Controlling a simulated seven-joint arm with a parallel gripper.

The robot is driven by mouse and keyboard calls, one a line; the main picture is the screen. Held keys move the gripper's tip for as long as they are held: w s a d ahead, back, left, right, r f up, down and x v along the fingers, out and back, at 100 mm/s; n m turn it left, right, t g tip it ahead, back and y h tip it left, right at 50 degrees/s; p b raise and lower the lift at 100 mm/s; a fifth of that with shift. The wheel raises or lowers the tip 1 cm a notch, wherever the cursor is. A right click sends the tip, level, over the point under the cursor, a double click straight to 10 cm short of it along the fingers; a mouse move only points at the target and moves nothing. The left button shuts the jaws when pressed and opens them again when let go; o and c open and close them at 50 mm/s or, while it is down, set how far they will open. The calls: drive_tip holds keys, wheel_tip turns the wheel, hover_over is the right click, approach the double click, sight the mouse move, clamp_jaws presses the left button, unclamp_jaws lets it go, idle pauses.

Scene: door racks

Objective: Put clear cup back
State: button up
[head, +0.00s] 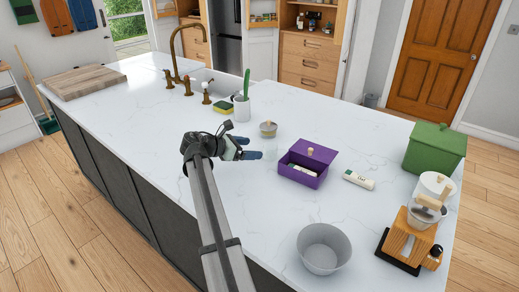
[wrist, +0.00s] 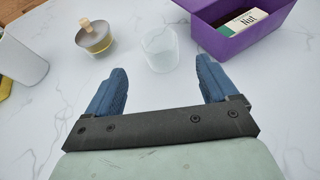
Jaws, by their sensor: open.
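The clear cup (wrist: 161,50) stands on the white countertop, just beyond my fingertips and roughly centred between them in the wrist view. In the head view the clear cup (head: 270,151) is faint, just right of my gripper (head: 249,148). My gripper, also seen in the wrist view (wrist: 160,76), is open with its two blue fingers spread and nothing between them. The fingers point toward the cup and do not appear to touch it.
A small lidded jar (head: 268,130) stands behind the cup. A purple open box (head: 303,178) holding a packet is to its right. A white pot with a cactus (head: 242,108) stands behind to the left. A grey bowl (head: 323,249) and wooden-bodied appliance (head: 408,236) are nearer right.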

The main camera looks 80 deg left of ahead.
drive_tip(key=shift+v, duration=1.6)
drive_tip(key=shift+c, duration=0.3)
